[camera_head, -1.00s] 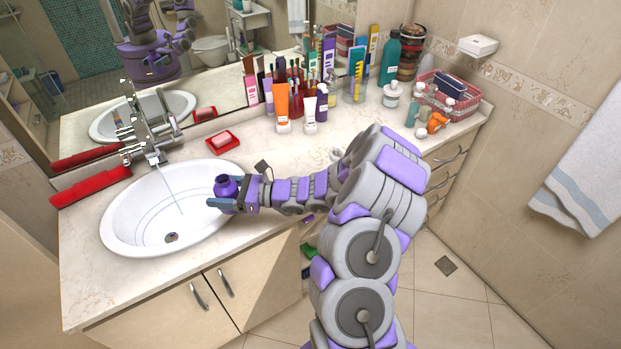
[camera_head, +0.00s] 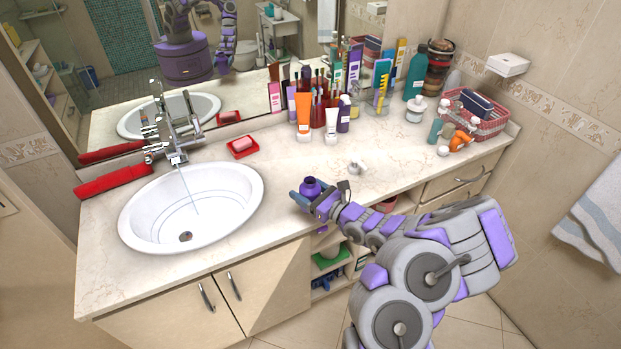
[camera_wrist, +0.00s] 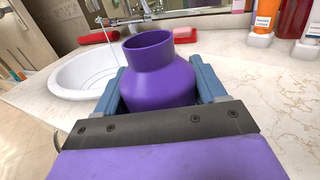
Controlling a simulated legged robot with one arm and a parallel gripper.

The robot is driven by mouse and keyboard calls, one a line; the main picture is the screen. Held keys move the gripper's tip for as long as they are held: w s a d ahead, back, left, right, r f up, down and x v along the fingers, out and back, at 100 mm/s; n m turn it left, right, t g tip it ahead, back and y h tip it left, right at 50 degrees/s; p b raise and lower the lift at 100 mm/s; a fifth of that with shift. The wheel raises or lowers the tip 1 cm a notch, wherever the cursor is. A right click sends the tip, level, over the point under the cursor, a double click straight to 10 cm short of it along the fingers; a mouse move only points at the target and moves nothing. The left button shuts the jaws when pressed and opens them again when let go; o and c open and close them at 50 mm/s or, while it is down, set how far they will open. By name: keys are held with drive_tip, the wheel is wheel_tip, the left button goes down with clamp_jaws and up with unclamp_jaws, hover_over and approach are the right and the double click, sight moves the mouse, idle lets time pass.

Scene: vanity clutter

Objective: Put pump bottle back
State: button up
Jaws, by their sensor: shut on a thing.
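A purple bottle (camera_head: 310,187) with an open neck and no pump on it is held upright in my gripper (camera_head: 306,200), over the counter's front edge right of the sink. In the wrist view the purple bottle (camera_wrist: 158,75) sits between both blue-grey fingers, and its lower part is hidden. A small white pump-like piece (camera_head: 357,167) lies on the counter to the right of the bottle. A white jar-like bottle with a pump top (camera_head: 416,110) stands farther back.
The sink (camera_head: 150,225) with running water is at the left. A red soap dish (camera_head: 243,147) and several tubes and bottles (camera_head: 304,112) stand by the mirror. A pink basket (camera_head: 488,124) is at the right corner. The counter's middle is mostly clear.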

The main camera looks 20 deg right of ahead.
drive_tip(key=w+d, duration=0.1)
drive_tip(key=w, duration=0.2)
drive_tip(key=w+d+b, duration=0.1)
drive_tip(key=w, duration=0.1)
drive_tip(key=w+d, duration=0.2)
drive_tip(key=w, duration=0.1)
drive_tip(key=shift+w+f, duration=0.3)
drive_tip(key=shift+f, duration=0.05)
drive_tip(key=shift+w+d, duration=0.5)
drive_tip(key=shift+d, duration=0.2)
drive_tip(key=f, duration=0.1)
drive_tip(key=f+b, duration=0.1)
drive_tip(key=f, duration=0.1)
drive_tip(key=shift+a+f, duration=0.2)
drive_tip(key=shift+f, duration=0.05)
drive_tip(key=shift+a, duration=0.15)
drive_tip(key=o, duration=1.5)
drive_tip(key=shift+d, duration=0.2)
drive_tip(key=shift+c, duration=0.2)
